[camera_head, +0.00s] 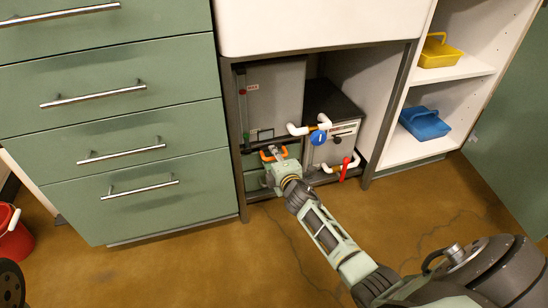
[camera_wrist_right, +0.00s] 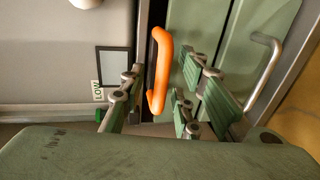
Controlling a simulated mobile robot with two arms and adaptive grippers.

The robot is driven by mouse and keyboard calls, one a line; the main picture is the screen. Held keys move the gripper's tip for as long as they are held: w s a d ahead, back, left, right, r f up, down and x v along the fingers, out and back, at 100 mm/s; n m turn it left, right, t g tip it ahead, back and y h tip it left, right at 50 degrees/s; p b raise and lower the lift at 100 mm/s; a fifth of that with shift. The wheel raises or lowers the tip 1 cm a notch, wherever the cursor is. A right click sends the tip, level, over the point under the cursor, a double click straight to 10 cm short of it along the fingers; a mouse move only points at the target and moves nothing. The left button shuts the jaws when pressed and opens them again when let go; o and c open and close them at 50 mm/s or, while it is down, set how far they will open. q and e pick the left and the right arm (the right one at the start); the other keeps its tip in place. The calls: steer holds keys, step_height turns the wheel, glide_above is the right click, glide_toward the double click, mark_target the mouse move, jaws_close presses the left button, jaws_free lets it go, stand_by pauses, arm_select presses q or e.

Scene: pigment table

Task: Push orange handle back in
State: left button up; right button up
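The orange handle (camera_head: 283,151) is in the cabinet under the white counter, low on the grey unit at the left, partly hidden by my right gripper. In the right wrist view the orange handle (camera_wrist_right: 160,72) is a rounded bar standing out from a dark slot. My right gripper (camera_head: 272,155) is at the handle. In the wrist view the fingers of my right gripper (camera_wrist_right: 163,75) are apart, one on each side of the handle, with gaps visible. Whether they touch it is not clear. My left gripper is not in view.
Green drawers (camera_head: 130,150) with metal bar handles stand left of the cabinet. A grey box (camera_head: 330,125) with white pipes, a blue knob (camera_head: 318,138) and a red lever (camera_head: 345,168) is to the right. Shelves hold a yellow tray (camera_head: 440,52) and a blue tray (camera_head: 424,125).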

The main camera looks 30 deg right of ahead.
steer(key=v, duration=1.2)
steer(key=shift+a, duration=0.1)
